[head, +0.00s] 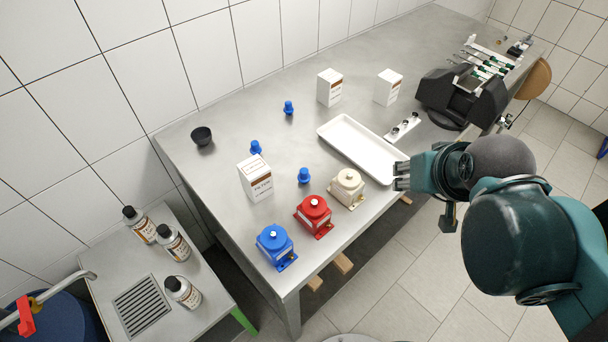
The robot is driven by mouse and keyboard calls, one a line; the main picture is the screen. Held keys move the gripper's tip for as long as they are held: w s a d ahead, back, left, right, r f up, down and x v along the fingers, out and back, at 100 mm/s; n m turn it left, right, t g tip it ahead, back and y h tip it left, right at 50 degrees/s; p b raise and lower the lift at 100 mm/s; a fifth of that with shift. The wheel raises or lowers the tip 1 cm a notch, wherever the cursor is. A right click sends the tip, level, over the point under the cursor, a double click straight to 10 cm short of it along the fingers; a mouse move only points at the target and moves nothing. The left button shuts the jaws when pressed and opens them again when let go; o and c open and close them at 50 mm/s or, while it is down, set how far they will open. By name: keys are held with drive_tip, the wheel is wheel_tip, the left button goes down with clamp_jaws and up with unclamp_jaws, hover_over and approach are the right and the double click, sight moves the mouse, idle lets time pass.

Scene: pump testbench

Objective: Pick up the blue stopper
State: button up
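Three small blue stopper-like pieces stand upright on the steel bench in the head view. One blue stopper (288,108) is at the back, left of a white carton. Another blue stopper (255,147) is just behind the filter box. The third blue stopper (304,175) is behind the red pump. My gripper (401,177) is at the bench's front edge, right of all three and apart from them, by the near end of the white tray. Its fingers are small and seen from the side, so I cannot tell if they are open.
The steel bench (226,170) carries a blue pump (274,246), a red pump (314,213) and a cream pump (347,186) along its front. A filter box (256,178), white tray (355,148), black bowl (202,136) and two cartons (329,88) stand around.

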drive_tip(key=n, duration=0.1)
drive_tip(key=n+g+p, duration=0.7)
drive_tip(key=n+p, duration=0.8)
drive_tip(key=n, duration=0.4)
hover_over(304, 170)
drive_tip(key=shift+d+f, duration=0.2)
drive_tip(key=shift+f, duration=2.2)
drive_tip(key=shift+f, duration=1.3)
drive_tip(key=shift+a+f, duration=0.2)
drive_tip(key=shift+f, duration=2.4)
drive_tip(key=shift+c, duration=0.6)
